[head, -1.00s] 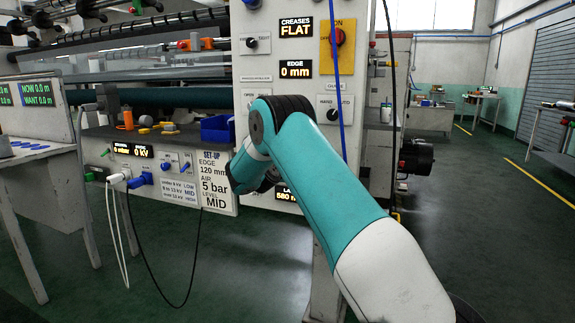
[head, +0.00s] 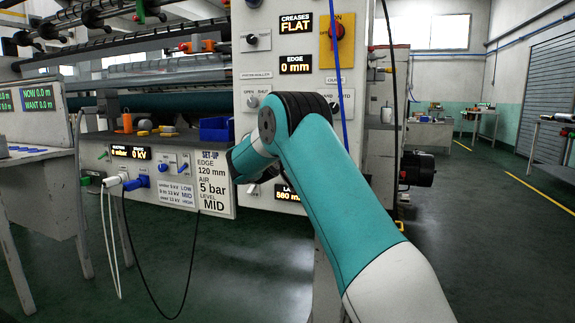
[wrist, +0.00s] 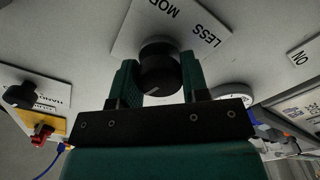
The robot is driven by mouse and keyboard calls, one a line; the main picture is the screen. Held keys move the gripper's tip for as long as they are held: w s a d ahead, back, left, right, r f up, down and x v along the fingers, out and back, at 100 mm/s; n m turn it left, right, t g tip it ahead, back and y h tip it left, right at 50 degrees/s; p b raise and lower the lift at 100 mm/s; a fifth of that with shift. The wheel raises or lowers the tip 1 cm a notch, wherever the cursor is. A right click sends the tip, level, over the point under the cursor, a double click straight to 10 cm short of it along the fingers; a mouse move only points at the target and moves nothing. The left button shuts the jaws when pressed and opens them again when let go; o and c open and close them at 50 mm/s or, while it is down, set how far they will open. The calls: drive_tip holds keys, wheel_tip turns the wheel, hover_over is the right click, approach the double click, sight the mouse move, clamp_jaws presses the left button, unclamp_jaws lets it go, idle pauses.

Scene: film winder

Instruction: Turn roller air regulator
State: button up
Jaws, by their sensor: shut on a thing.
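In the wrist view, a round black knob (wrist: 160,70) stands out from a white plate (wrist: 195,22) marked "LESS" and a partly cut-off word beginning "MO". My gripper (wrist: 158,82) has its two green fingers on either side of this knob and is shut on it. In the head view my teal arm hides the gripper and the knob. I cannot read how the knob is turned. The set-up sign (head: 212,178) reads EDGE 120 mm, AIR 5 bar, LEVEL MID.
In the wrist view, another black knob (wrist: 20,96), a red switch (wrist: 42,133) and a round white gauge-like part (wrist: 232,93) are near my fingers. In the head view, a blue cable (head: 341,90) hangs close to my arm, and a blue bin (head: 216,129) sits on the shelf.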

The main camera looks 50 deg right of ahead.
drive_tip(key=shift+f+m+b, duration=0.15)
drive_tip(key=shift+m+b, duration=1.4)
drive_tip(key=shift+m, duration=0.35)
drive_tip(key=o, duration=0.9)
drive_tip(key=shift+a, duration=0.1)
drive_tip(key=p+v, duration=0.1)
drive_tip(key=v, duration=1.6)
drive_tip(key=shift+s+a, duration=0.1)
drive_tip(key=shift+s, duration=0.05)
